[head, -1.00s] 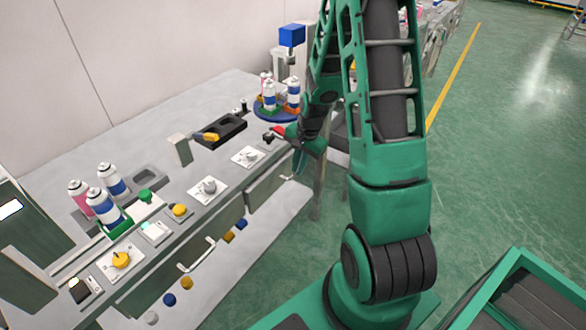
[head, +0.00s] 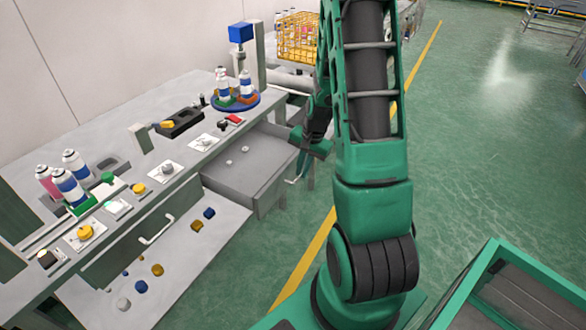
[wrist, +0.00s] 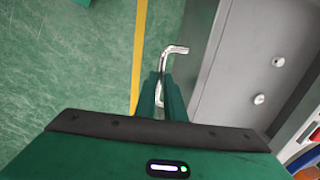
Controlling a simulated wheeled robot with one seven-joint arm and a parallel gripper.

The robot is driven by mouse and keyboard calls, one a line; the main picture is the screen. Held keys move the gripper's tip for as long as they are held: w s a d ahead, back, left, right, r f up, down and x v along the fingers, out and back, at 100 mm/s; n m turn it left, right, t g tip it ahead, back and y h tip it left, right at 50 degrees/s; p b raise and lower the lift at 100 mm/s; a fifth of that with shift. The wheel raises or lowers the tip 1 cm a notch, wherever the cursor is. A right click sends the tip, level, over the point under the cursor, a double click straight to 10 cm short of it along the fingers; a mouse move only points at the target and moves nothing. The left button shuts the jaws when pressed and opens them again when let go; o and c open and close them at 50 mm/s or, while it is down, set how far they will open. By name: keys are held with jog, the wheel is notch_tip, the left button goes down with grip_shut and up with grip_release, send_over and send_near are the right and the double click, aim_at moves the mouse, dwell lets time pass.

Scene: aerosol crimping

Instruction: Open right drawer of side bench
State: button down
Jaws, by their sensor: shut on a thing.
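The right drawer (head: 262,160) of the side bench (head: 122,205) is pulled well out, and its grey tray with small round items inside shows in the head view. The drawer also shows in the wrist view (wrist: 232,70). Its bent metal handle (wrist: 165,62) lies between the fingers of my gripper (wrist: 163,85), which is shut on it. In the head view, my gripper (head: 294,152) is at the drawer's front, partly hidden by my arm. The left drawer's handle (head: 157,230) shows on the bench front, with that drawer closed.
Spray cans (head: 72,180) and several control knobs stand on the bench top. A round blue turntable (head: 235,102) holds more cans. A yellow basket (head: 298,38) stands behind. Loose caps (head: 197,226) lie on a lower shelf. The green floor at right is open.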

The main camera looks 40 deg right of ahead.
jog(key=shift+s+d, duration=0.25)
jog(key=shift+s, duration=0.15)
jog(key=c, duration=1.8)
grip_release()
jog(key=shift+a, duration=0.1)
jog(key=shift+c, duration=0.2)
notch_tip(320, 180, up, 11)
jog(key=s, duration=0.1)
jog(key=shift+s+d+f, duration=0.2)
jog(key=shift+s+d, duration=0.1)
jog(key=shift+d, duration=0.05)
jog(key=s+a+r+n+g, duration=0.1)
jog(key=s+a+r+n, duration=0.2)
jog(key=s+a+r, duration=0.3)
jog(key=s+a+r+n, duration=0.4)
jog(key=s+a+r, duration=0.2)
jog(key=s, duration=1)
jog(key=shift+n+g+h, duration=0.3)
jog(key=shift+g, duration=0.1)
